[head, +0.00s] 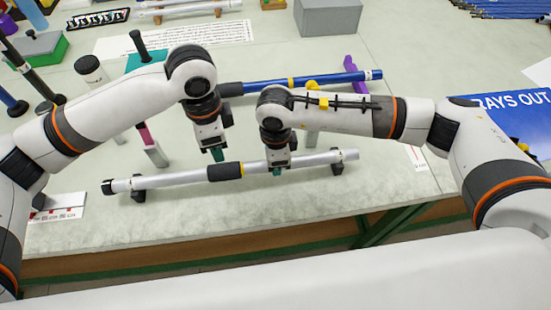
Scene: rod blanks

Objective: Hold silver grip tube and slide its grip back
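The silver grip tube (179,178) lies near the front of the table across two low dark supports, with a dark cap at its left end.
The front table strip is clear.

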